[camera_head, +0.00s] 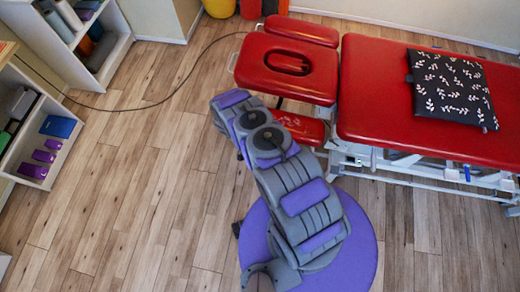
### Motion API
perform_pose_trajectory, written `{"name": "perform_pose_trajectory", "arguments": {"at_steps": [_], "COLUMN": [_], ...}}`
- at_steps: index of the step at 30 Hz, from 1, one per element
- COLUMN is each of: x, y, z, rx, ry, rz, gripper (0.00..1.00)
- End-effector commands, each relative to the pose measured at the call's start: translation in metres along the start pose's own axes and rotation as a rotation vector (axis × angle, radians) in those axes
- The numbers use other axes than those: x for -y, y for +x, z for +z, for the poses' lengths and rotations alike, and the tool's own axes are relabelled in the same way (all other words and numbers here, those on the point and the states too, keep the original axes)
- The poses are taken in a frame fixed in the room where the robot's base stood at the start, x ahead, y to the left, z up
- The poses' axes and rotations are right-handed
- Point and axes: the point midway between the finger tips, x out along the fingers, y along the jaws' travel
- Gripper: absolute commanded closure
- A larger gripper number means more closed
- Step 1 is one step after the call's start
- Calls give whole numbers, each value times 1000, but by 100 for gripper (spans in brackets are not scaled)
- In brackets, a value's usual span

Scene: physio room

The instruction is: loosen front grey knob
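A red treatment table (384,110) with a pale metal frame (400,172) stands at the upper right. Its red headrest section (265,75) has an oval face opening. I cannot make out a grey knob with certainty; it may be too small or hidden under the table or behind the arm. A grey and purple jointed arm, which looks like mine, reaches from the lower middle up to the table's left end. A curved grey part at its lower end may belong to my gripper. No pair of fingertips shows clearly, and no held thing is visible.
A black leaf-patterned cushion (452,88) lies on the table. A purple round disc (355,245) is under the arm. A dark cable (150,106) crosses the floor. Shelves with purple blocks (34,171) stand at left. Wooden floor (130,215) is clear at lower left.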

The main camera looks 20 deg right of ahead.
Motion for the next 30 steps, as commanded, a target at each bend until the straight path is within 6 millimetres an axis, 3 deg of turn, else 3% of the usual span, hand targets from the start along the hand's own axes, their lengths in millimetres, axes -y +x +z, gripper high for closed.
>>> {"name": "perform_pose_trajectory", "arguments": {"at_steps": [22, 30], "x": [1, -2], "y": [2, -6], "z": [0, 1], "rx": [-1, -2], "ry": [0, 0], "rz": [0, 2], "gripper": [100, 100]}}
